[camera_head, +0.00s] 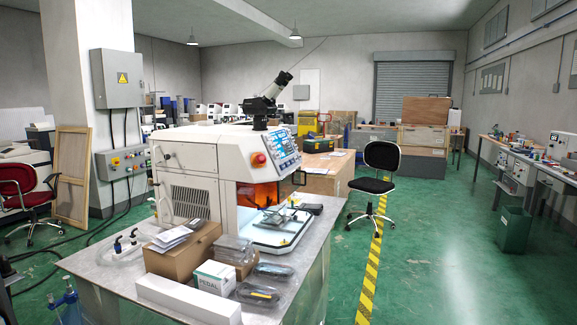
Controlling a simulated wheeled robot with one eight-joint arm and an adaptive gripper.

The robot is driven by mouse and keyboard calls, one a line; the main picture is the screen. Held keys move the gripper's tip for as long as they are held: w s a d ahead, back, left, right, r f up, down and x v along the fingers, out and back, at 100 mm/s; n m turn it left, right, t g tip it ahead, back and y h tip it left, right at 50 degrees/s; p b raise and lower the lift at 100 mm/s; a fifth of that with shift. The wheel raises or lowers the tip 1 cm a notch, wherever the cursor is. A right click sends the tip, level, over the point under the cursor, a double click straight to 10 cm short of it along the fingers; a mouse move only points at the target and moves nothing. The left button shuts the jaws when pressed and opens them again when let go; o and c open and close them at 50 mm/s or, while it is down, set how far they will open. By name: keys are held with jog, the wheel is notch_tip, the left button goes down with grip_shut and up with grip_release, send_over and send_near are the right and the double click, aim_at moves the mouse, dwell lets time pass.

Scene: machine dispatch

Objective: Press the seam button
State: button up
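A white benchtop machine (190,158) stands on a metal-topped table in the centre left. Its sloped control panel (284,147) carries a screen and several small keys, with a red round button (259,159) at the lower left of the panel. I cannot read any label, so I cannot tell which key is the seam button. Below the panel is an orange-tinted window (258,194) above a light tray (280,229). A dark microscope-like eyepiece (270,97) sits on top. My gripper does not show in this view.
The metal table (112,270) holds a cardboard box (181,256), a white long box (188,299), a small carton (214,278) and clear packs (258,292) at the near side. A black chair (377,176) stands to the right, near a yellow floor stripe (370,272).

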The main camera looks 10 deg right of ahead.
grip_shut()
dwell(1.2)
